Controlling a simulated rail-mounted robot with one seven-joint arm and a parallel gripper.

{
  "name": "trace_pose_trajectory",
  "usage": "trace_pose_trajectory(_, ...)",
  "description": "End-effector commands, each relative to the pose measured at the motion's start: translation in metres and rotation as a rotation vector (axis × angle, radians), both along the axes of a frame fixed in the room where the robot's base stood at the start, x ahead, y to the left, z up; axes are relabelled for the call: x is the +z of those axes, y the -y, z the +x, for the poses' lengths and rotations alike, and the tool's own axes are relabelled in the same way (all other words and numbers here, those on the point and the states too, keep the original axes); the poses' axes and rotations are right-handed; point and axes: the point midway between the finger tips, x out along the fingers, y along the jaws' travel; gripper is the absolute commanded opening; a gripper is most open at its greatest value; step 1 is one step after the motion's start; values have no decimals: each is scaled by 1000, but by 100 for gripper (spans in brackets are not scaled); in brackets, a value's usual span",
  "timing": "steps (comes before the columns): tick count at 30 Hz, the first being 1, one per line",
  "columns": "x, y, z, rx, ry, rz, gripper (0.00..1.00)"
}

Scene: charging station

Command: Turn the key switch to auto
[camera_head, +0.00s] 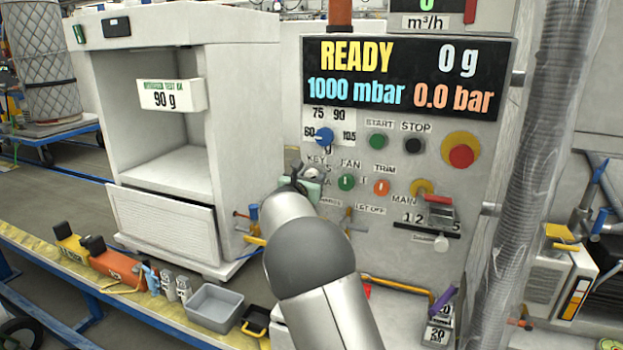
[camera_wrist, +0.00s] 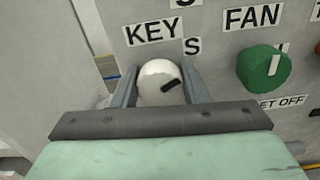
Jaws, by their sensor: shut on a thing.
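The key switch is a round white knob with a short black mark on its face. In the wrist view the key switch (camera_wrist: 160,82) sits below the KEY label (camera_wrist: 152,31), and its black mark points up and to the right. My gripper (camera_wrist: 160,88) has one finger on each side of the knob and is shut on it. In the head view my gripper (camera_head: 302,178) reaches the panel (camera_head: 460,190) at the key switch (camera_head: 312,173), which it partly hides. A letter S shows beside the knob; the other position labels are mostly hidden.
The green FAN knob (camera_wrist: 263,68) is close to the right of my gripper. The orange TRIM knob (camera_head: 381,187), green START button (camera_head: 377,141), black STOP button (camera_head: 413,146) and red emergency button (camera_head: 461,156) are near. A white cabinet (camera_head: 240,130) stands left of the panel.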

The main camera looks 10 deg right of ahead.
Motion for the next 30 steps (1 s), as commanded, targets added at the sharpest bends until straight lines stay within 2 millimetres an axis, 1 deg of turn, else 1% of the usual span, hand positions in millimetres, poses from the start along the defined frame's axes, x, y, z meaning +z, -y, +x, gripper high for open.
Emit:
trace_pose_trajectory(5,-5,0,0,0,35,55,17)
trace_pose_trajectory(11,-8,1,0,0,110,174,17)
trace_pose_trajectory(30,-7,1,-1,0,416,669,17)
